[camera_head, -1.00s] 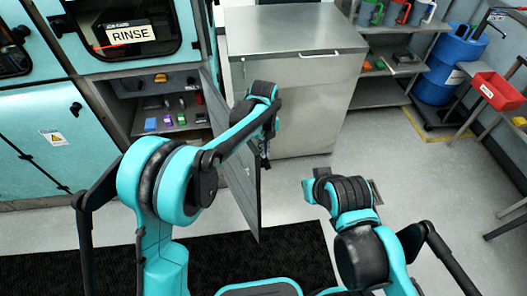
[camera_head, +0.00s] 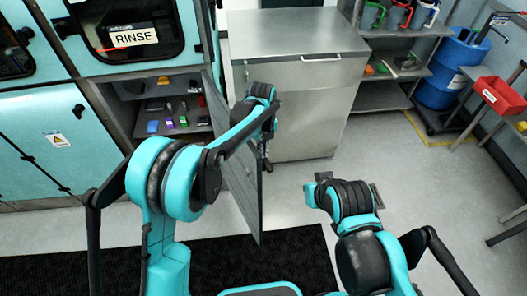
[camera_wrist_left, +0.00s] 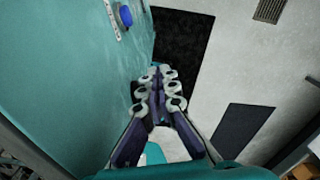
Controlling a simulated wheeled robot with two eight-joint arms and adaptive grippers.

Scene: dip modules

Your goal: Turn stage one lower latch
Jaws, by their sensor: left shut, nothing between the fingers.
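Two dark latches show on the teal cabinet front in the head view: a lower one (camera_head: 78,109) on the lower panel, and an upper one (camera_head: 63,27) left of the RINSE window. I cannot tell which is the stage one lower latch. My left gripper (camera_head: 266,160) hangs beside the open grey door (camera_head: 238,180), right of the cabinet and well away from both latches. In the left wrist view its fingers (camera_wrist_left: 158,92) are shut and empty, alongside a teal surface (camera_wrist_left: 75,75) with a blue round part (camera_wrist_left: 125,16). My right gripper is mostly hidden behind its arm.
An open bay (camera_head: 175,115) under the RINSE window holds several small coloured items. A steel cabinet (camera_head: 285,75) stands behind my left gripper. A blue drum (camera_head: 447,75) and a red bin (camera_head: 497,95) are at right. The floor (camera_head: 400,165) between is clear.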

